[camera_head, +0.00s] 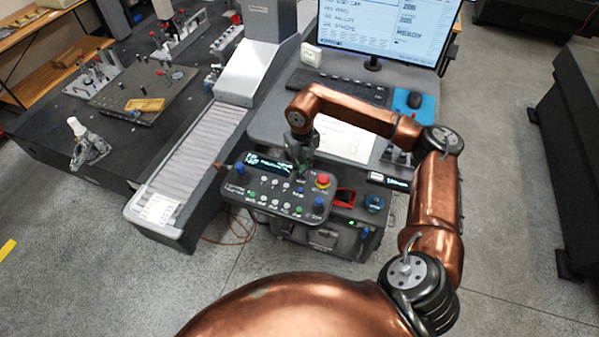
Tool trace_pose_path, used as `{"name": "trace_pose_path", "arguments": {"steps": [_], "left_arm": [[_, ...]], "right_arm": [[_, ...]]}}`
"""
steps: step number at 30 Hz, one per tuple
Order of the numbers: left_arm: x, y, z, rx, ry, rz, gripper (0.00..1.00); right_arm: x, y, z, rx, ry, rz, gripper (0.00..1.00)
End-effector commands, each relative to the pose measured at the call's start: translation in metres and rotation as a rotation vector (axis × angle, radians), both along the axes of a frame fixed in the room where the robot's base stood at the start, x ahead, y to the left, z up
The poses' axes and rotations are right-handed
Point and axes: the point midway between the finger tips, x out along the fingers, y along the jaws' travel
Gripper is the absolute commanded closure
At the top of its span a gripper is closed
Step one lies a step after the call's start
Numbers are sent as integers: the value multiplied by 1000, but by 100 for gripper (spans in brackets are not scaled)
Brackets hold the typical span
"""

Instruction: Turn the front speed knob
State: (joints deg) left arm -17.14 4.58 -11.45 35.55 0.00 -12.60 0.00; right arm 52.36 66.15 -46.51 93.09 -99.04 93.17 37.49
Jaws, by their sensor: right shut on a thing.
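A dark control panel (262,201) stands at the front of the desk, with a lit display, several buttons and knobs and a red mushroom button (323,180). One blue knob (239,168) is at its left edge and another blue knob (319,201) is at its front right. I cannot read which is the front speed knob. My right gripper (302,168) points down at the far middle of the panel, left of the red button. It is shut on a small control there, which its fingers mostly hide. My left gripper is out of view.
A monitor (385,28), a keyboard (338,86) and a mouse on a blue pad (424,106) are on the desk behind. A ribbed gantry cover (192,155) runs along the left. A dark machine base stands at the far right, with open floor before it.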

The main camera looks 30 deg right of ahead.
Motion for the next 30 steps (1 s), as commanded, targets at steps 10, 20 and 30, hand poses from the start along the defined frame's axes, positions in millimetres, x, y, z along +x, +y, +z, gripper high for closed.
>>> {"name": "trace_pose_path", "arguments": {"steps": [10, 20, 30], "left_arm": [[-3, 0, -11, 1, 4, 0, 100], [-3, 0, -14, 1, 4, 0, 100], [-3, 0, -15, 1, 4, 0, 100]], "right_arm": [[-1, -10, -2, -19, 4, -268, 100], [-2, -10, -2, -20, 7, -385, 100], [-2, -10, -3, -21, 8, -405, 100]]}}
